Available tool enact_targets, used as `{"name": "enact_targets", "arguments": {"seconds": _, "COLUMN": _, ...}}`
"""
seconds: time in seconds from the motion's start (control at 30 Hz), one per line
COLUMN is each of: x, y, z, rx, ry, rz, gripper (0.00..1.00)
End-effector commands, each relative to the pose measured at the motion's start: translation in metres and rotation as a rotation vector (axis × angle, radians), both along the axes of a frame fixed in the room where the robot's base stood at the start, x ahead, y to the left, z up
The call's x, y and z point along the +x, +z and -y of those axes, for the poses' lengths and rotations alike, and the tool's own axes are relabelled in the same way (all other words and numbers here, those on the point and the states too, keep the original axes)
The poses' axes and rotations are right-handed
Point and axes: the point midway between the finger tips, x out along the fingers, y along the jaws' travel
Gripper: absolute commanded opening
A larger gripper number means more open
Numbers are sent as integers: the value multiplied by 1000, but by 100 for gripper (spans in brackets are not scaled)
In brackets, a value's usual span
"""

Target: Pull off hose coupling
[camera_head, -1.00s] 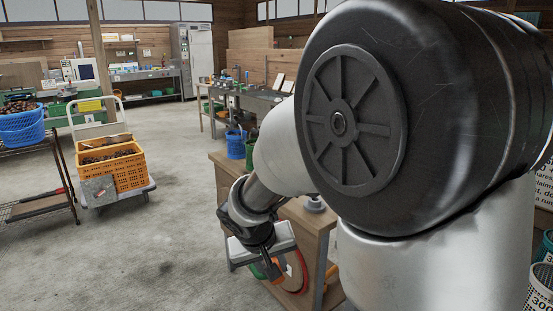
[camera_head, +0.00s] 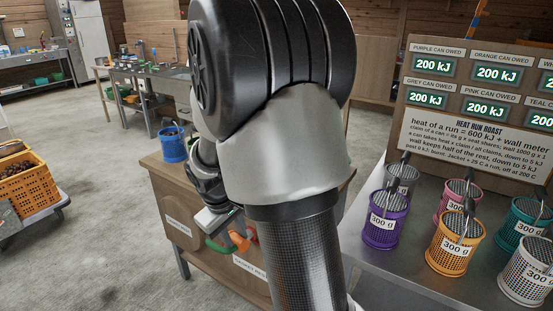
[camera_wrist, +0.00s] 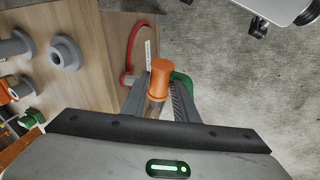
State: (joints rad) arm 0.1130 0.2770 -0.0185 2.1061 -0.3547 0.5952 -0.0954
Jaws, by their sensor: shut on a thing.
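My gripper (camera_wrist: 158,98) is shut on an orange hose coupling (camera_wrist: 159,78), which sits between the two fingers in the wrist view. A green curved piece (camera_wrist: 184,82) lies against the right finger. I cannot tell whether the coupling is joined to either one. In the head view my gripper (camera_head: 218,220) is at the wooden bench's front, with the orange coupling (camera_head: 239,241) below it. My arm hides much of this area.
The wooden bench (camera_head: 172,180) carries a blue bucket (camera_head: 172,146). Grey flanged fittings (camera_wrist: 65,54) stand on the wooden surface. On the right, a metal table holds several coloured cans, including a purple one (camera_head: 384,222), before a sign board (camera_head: 478,125). Open concrete floor lies left.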

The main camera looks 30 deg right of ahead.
Motion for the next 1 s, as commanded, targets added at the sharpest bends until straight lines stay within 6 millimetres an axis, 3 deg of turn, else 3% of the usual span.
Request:
{"name": "enact_targets", "arguments": {"seconds": 0.37, "x": 0, "y": 29, "z": 76, "rx": -133, "ry": 368, "rz": -323, "gripper": 0}}
{"name": "enact_targets", "arguments": {"seconds": 0.6, "x": 4, "y": 54, "z": 120, "rx": -360, "ry": 703, "rz": -571, "gripper": 0}}
{"name": "enact_targets", "arguments": {"seconds": 1.0, "x": 17, "y": 86, "z": 165, "rx": -797, "ry": 1084, "rz": -783, "gripper": 0}}
